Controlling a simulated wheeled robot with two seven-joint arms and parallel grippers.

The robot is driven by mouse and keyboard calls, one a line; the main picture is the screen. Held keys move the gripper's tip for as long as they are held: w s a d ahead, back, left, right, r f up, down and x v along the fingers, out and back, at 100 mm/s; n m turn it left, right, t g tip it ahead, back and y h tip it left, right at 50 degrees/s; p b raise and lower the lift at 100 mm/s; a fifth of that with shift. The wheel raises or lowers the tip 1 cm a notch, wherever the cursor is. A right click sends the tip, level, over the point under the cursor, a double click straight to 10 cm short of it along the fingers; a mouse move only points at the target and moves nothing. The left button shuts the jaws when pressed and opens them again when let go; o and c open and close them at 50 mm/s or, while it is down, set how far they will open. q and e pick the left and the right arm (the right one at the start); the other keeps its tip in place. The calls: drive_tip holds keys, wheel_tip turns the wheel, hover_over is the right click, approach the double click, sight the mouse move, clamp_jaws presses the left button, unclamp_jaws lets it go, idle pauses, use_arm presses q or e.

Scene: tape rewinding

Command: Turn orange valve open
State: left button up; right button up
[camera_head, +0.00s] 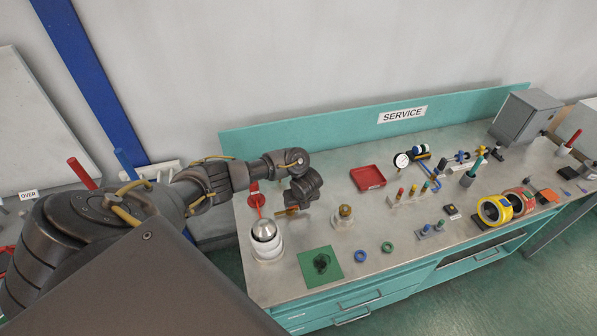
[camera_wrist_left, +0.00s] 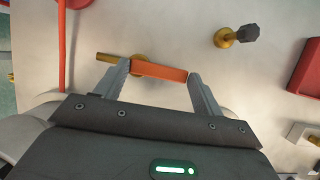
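The orange valve handle (camera_wrist_left: 160,71) is a short flat bar, lying nearly level in the left wrist view beside a brass valve body (camera_wrist_left: 137,60) with a brass stem reaching left. In the head view a small orange-brown piece of it (camera_head: 289,211) shows below my left gripper (camera_head: 303,194). In the left wrist view my left gripper (camera_wrist_left: 160,72) has its fingers wide apart, one near each end of the handle. I cannot tell whether the fingertips touch it. My right gripper is not in view.
A white jar with a silver dome (camera_head: 265,238) and a red rod stand left of the valve. A brass fitting (camera_head: 343,214) stands to the right, and a red tray (camera_head: 368,178) lies behind. A green pad (camera_head: 320,265) lies in front. The bench's back panel (camera_head: 300,133) is teal.

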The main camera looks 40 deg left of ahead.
use_arm(q)
drive_tip(key=o, duration=0.4)
drive_tip(key=shift+v, duration=1.5)
drive_tip(key=v, duration=0.7)
drive_tip(key=shift+r, duration=0.4)
drive_tip(key=shift+s, duration=0.1)
drive_tip(key=shift+d, duration=0.1)
